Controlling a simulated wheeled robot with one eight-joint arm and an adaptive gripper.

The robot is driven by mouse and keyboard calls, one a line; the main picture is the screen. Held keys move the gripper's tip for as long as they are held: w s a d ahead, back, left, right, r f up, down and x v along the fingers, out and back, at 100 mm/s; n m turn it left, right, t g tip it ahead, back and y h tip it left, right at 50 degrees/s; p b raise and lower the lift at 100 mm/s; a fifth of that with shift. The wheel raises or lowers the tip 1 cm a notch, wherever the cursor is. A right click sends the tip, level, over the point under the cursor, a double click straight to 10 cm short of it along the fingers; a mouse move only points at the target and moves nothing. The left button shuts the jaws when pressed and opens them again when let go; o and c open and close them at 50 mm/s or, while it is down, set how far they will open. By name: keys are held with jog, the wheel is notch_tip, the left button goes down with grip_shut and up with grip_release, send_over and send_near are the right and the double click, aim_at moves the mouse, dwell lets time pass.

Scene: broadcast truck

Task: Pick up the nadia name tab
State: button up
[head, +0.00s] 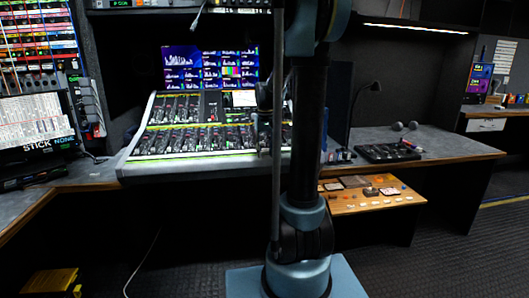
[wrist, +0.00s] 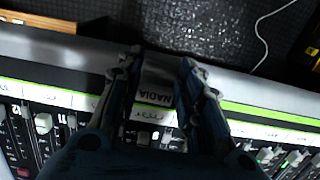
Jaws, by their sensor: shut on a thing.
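The nadia name tab (wrist: 154,97) is in the wrist view, a pale piece with "NADIA" in dark letters, upside down in the picture. My gripper (wrist: 158,66) is shut on it, one finger on each side. The tab is over the front edge of the mixing console (wrist: 255,95); I cannot tell whether it still touches the console. In the head view the console (head: 205,163) stands left of my arm. The tab cannot be made out there.
A green-edged strip of handwritten labels (wrist: 260,131) runs along the console, beside faders and knobs. A low wooden table (head: 345,207) with small items stands right of my arm. A grey desk (head: 445,148) is behind it. Dark floor (wrist: 210,30) lies beyond the console edge.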

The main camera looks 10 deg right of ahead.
jog(key=shift+s, duration=0.55)
jog(key=o, duration=1.1)
notch_tip(320, 180, up, 12)
jog(key=shift+f, duration=0.1)
